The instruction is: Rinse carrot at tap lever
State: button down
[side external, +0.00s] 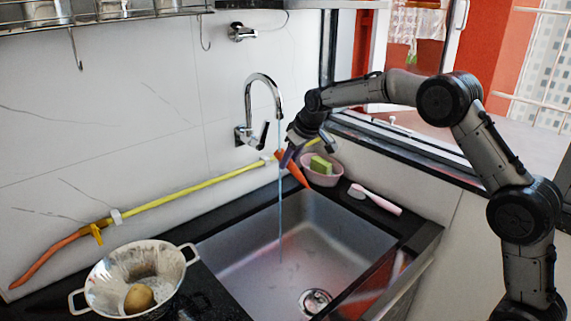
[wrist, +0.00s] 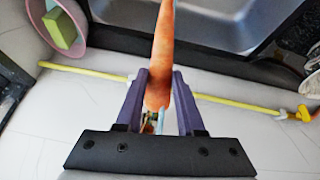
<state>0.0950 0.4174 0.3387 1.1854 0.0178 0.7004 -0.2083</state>
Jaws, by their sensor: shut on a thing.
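My gripper (side external: 287,157) is shut on an orange carrot (side external: 296,172) above the back right part of the sink. In the wrist view the carrot (wrist: 163,60) stands between the purple fingers (wrist: 158,90), its thin end pointing away from my gripper. A chrome tap (side external: 264,85) on the wall has a dark lever (side external: 264,134) at its base. A thin stream of water (side external: 281,200) falls from the spout into the sink. The carrot is close beside the stream in the side view; I cannot tell whether they touch.
A pink bowl (side external: 337,172) with a green and yellow sponge (side external: 321,164) stands at the back right corner. A pink brush (side external: 375,199) lies on the right counter. A colander (side external: 100,290) with a potato (side external: 139,298) stands left of the sink (side external: 240,240). A yellow hose (side external: 190,190) runs along the wall.

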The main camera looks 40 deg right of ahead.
jog(key=shift+a, duration=0.4)
jog(key=shift+d, duration=0.15)
jog(key=shift+d, duration=0.5)
jog(key=shift+s, duration=0.1)
jog(key=s, duration=0.7)
jog(key=shift+s+a, duration=0.3)
jog(key=shift+s, duration=0.1)
dwell(0.7)
dwell(0.6)
jog(key=s+r, duration=0.4)
jog(key=s, duration=0.1)
jog(key=shift+a, duration=0.2)
dwell(0.3)
